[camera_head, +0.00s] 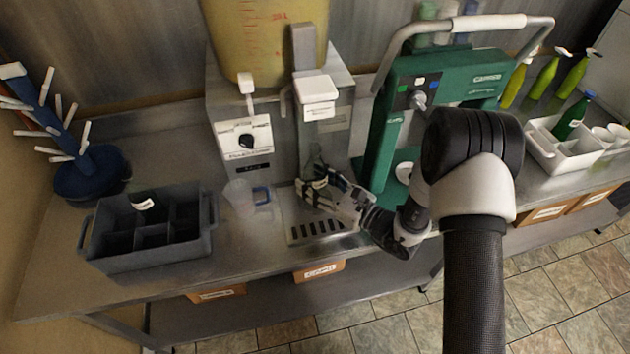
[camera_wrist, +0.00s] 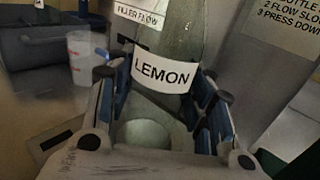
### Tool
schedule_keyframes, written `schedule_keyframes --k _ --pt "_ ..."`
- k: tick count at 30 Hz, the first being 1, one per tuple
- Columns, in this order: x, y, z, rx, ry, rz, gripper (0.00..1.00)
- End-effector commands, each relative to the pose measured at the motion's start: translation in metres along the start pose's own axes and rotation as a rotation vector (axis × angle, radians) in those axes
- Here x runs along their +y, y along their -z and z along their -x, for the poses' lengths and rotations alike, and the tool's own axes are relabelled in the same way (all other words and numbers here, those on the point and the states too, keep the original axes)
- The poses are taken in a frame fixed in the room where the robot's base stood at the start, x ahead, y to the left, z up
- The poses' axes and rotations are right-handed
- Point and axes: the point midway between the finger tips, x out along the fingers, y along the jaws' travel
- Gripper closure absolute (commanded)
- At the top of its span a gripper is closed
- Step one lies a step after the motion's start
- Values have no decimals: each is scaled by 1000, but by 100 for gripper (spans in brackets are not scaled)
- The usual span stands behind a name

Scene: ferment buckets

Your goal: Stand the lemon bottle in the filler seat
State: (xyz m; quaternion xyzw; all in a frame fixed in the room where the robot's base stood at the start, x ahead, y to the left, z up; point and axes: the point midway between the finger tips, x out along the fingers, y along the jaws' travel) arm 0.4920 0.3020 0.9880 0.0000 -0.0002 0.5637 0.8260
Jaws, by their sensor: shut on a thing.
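The lemon bottle (camera_wrist: 165,75), greenish clear glass with a white LEMON label, stands between my fingers in the wrist view. My gripper (camera_wrist: 165,92) is shut on it around the lower body. In the head view the bottle (camera_head: 316,158) looks roughly upright below the filler head (camera_head: 316,90), at the front of the steel filler (camera_head: 338,130). My gripper (camera_head: 322,188) reaches it from the right. The slotted drip tray (camera_head: 318,228) lies in front. The bottle's foot and the seat are hidden by my gripper, so I cannot tell whether they touch.
A clear measuring jug (camera_head: 240,197) stands close left of the filler. A grey divided crate (camera_head: 150,245) and blue drying rack (camera_head: 90,165) are farther left. A green capping machine (camera_head: 385,125) stands close right. A white crate (camera_head: 548,150) holds a green bottle at the far right.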

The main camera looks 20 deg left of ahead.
Motion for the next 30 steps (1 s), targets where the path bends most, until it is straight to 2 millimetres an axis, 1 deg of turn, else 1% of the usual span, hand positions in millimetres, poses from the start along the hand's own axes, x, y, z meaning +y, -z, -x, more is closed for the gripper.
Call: schedule_keyframes --k 10,11,21,30 --pt "0 1 0 -1 0 1 83" --pt "0 1 0 -1 0 0 50" --pt "0 1 0 0 0 0 29" --pt "0 2 1 2 0 -1 29"
